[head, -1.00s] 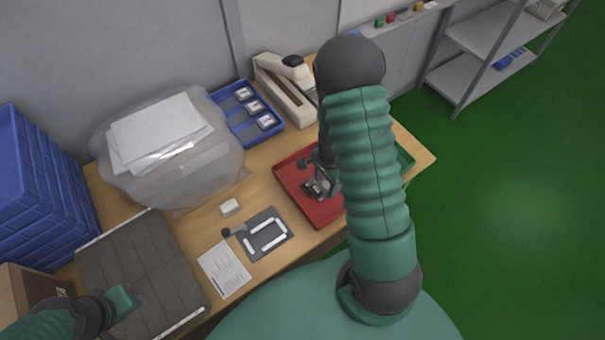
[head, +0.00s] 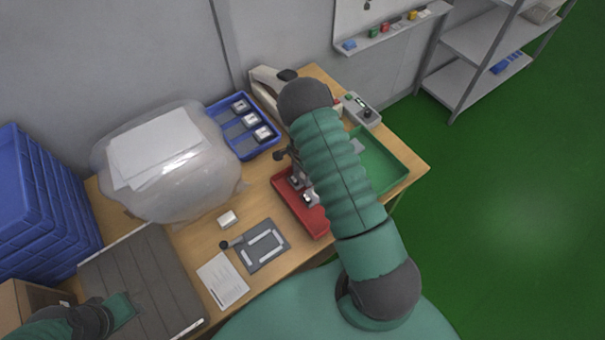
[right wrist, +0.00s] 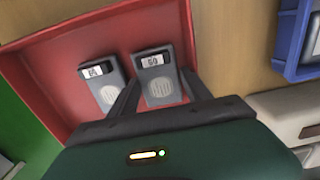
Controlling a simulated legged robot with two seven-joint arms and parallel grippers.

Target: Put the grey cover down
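A large dark grey slatted panel (head: 145,275) with pale edges lies at the lower left in the head view; it is the largest grey cover-like thing here. My left gripper (head: 118,312) is over its near left part; its fingers do not show clearly. My right arm hides part of the tray in the head view.
A green tray (head: 395,165) stands right of the red one. A blue tray (head: 222,118) with small devices, a clear bag (head: 205,180) with papers, a grey plate (head: 262,246) with white strips and a sheet (head: 221,281) share the table. Blue crates (head: 40,205) stand left.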

